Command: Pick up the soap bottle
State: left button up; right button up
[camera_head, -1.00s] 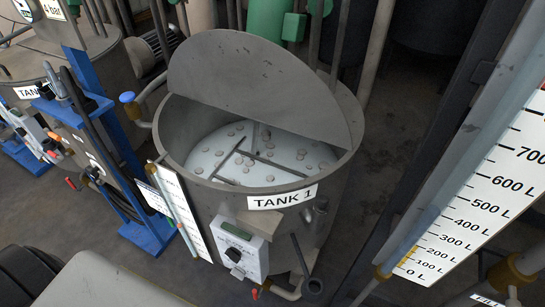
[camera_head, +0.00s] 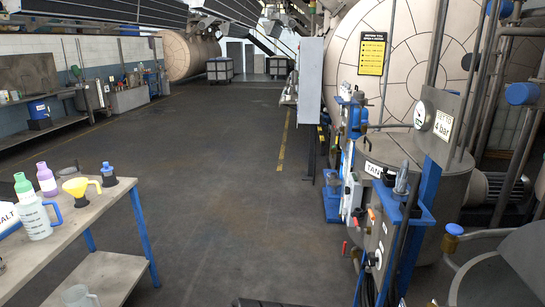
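Several containers stand on a wooden-topped table (camera_head: 55,246) at the left. No readable label tells me which is the soap bottle. Neither of my grippers is in view.
A yellow funnel (camera_head: 78,188) stands among the containers. Another clear jug (camera_head: 79,297) is on the lower shelf. Open grey floor (camera_head: 220,180) runs down the middle. Tanks, pipes and a pressure gauge panel (camera_head: 436,122) crowd the right side.

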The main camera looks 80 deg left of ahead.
aim_at(24, 188)
jog(key=u, duration=4.35)
